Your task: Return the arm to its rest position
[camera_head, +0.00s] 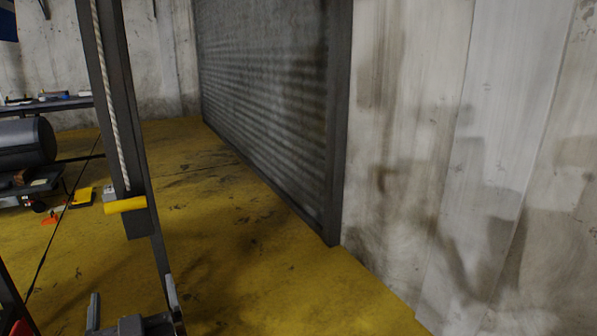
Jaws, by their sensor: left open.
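My left gripper (133,290) shows at the bottom left of the head view. Its two grey fingers stand apart and point up, with nothing between them. The lower part of the gripper is cut off by the bottom edge of the picture. My right gripper is not in view.
A dark upright post (112,95) with a pale rope and a yellow cylinder (125,204) stands just beyond the gripper. A dark tank (27,142) and small items are at the left. A shutter (265,90) and concrete wall (450,130) bound the open yellow floor (240,230).

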